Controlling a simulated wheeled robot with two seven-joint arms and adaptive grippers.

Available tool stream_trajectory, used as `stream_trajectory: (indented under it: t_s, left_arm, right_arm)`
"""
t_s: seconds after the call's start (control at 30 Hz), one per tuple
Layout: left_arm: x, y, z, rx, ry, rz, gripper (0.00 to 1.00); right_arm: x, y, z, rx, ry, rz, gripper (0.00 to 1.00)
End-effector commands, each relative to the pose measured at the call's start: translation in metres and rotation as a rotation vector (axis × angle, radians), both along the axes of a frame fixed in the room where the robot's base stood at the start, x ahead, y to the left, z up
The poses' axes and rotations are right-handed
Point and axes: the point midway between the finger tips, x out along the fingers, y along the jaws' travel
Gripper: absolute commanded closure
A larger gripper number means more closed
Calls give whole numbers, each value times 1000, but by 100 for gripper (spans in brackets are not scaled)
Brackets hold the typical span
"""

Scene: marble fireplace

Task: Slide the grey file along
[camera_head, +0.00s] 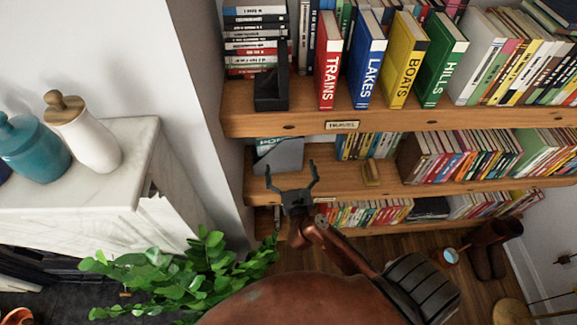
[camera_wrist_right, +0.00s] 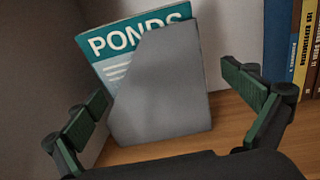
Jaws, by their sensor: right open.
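The grey file (camera_head: 281,156) stands at the left end of the middle shelf (camera_head: 335,183), close to the side wall. In the right wrist view the grey file (camera_wrist_right: 165,90) has a slanted top edge, and a teal PONDS booklet (camera_wrist_right: 115,42) sticks out of it. My right gripper (camera_head: 291,167) is open and empty in front of the file. In the wrist view its fingers are spread to either side of the file, apart from it. Whether they reach alongside it is hard to tell. My left gripper is not in view.
Books (camera_head: 368,145) stand right of the file, with bare shelf between. A small brass-coloured block (camera_head: 371,172) lies near the shelf's front. The top shelf holds TRAINS (camera_head: 328,60), LAKES, BOATS and HILLS volumes and a dark holder (camera_head: 271,91). A leafy plant (camera_head: 185,270) is below left.

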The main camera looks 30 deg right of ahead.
Motion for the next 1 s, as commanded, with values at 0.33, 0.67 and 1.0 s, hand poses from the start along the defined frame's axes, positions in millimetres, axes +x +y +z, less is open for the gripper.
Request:
stream_trajectory:
  t_s: [0.33, 0.67, 1.0]
  left_arm:
    - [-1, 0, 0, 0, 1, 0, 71]
    - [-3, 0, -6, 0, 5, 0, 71]
    - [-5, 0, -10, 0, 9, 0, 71]
  right_arm:
    - [1, -1, -1, 4, 1, -1, 0]
    - [37, -17, -1, 0, 0, 1, 0]
    - [69, -33, -1, 2, 2, 0, 0]
